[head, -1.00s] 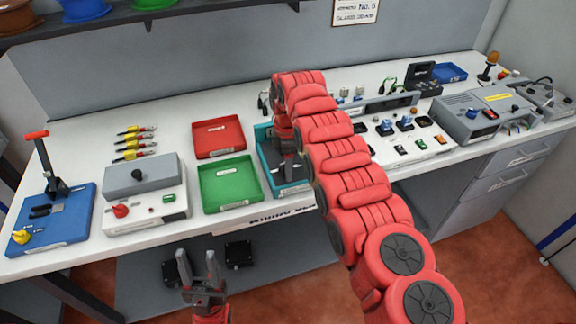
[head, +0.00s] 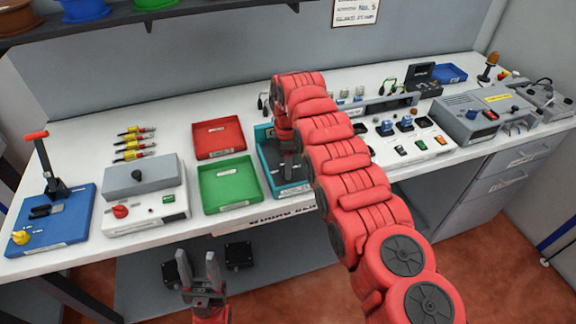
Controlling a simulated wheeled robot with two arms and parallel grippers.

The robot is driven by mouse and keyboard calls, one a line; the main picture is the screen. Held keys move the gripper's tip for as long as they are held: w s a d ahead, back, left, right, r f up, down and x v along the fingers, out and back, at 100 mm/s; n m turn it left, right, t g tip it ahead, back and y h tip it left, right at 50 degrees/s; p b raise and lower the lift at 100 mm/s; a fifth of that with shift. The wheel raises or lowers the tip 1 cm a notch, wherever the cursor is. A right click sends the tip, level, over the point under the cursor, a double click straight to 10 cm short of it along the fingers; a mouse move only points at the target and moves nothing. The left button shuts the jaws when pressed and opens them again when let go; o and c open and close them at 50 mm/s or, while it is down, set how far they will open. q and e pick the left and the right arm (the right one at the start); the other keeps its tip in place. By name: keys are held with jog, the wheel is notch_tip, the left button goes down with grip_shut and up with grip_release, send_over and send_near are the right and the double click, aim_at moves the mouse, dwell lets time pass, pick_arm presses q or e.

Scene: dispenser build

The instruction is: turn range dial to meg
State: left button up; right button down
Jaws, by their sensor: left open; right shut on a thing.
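A teal-edged unit (head: 264,158) with a dark inner face and a white label sits at the middle front of the bench. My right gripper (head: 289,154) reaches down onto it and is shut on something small. My red arm and the gripper hide much of the unit, so the held part, any range dial there and its markings cannot be made out. My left gripper (head: 197,268) is open and empty, low in front of the bench.
A green tray (head: 229,200) and a red tray (head: 196,148) lie left of the teal unit. A grey-topped box with a red knob (head: 120,211) and a blue press base (head: 70,235) stand further left. Switch panels and a grey instrument (head: 470,124) fill the right.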

jog(key=shift+m+b, duration=0.65)
jog(key=shift+m, duration=0.15)
jog(key=shift+m+b, duration=0.3)
jog(key=shift+m, duration=0.5)
jog(key=m, duration=0.3)
jog(key=shift+m, duration=0.4)
jog(key=shift+m+b, duration=0.3)
jog(key=shift+m, duration=1.9)
jog(key=shift+c, duration=2.2)
grip_release()
jog(key=shift+r, duration=0.15)
